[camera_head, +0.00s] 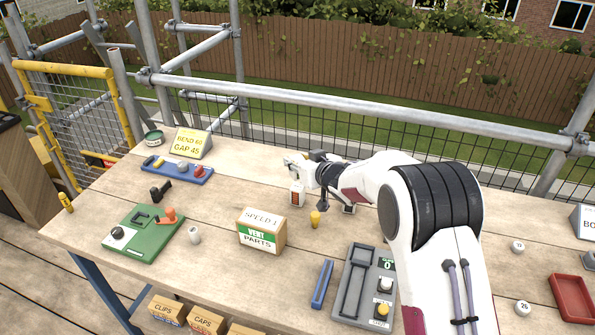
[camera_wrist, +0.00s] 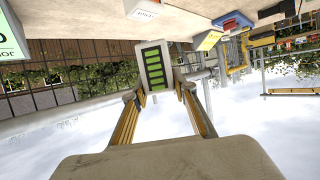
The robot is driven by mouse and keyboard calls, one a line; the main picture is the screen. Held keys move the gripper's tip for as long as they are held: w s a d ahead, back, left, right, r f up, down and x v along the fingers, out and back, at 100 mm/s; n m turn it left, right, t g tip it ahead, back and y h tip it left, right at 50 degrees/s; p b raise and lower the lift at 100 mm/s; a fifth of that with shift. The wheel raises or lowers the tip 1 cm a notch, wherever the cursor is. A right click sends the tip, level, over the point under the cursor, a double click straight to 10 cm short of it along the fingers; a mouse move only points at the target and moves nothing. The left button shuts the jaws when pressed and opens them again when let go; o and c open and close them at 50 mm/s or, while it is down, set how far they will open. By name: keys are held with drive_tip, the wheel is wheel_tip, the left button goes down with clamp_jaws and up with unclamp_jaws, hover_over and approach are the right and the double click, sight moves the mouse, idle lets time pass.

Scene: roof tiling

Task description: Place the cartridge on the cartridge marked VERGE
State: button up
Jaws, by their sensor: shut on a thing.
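My gripper (camera_head: 302,167) is above the middle of the bench in the head view. In the wrist view its two fingers are shut on a pale grey cartridge (camera_wrist: 154,66) with a column of green bars. In the head view, a white cartridge with a red-orange face (camera_head: 297,195) shows directly below the fingertips. I cannot tell whether it touches the held one. A dark-faced, pale object (camera_head: 349,208) is partly hidden under my arm. No VERGE marking is readable on any of them.
A grey tray (camera_head: 345,308) lies front right, and a green board (camera_head: 135,247) lies left. A yellow sign (camera_head: 191,143) and blue rack (camera_head: 160,173) stand back left. A rail (camera_head: 350,117) runs behind.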

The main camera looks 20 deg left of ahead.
drive_tip(key=shift+f, duration=1.85)
drive_tip(key=shift+f, duration=0.15)
drive_tip(key=o, duration=1.1)
drive_tip(key=shift+r, duration=0.2)
drive_tip(key=shift+s+d+r, duration=0.1)
drive_tip(key=shift+s+d, duration=0.1)
drive_tip(key=shift+v, duration=5.65)
drive_tip(key=shift+d, duration=0.1)
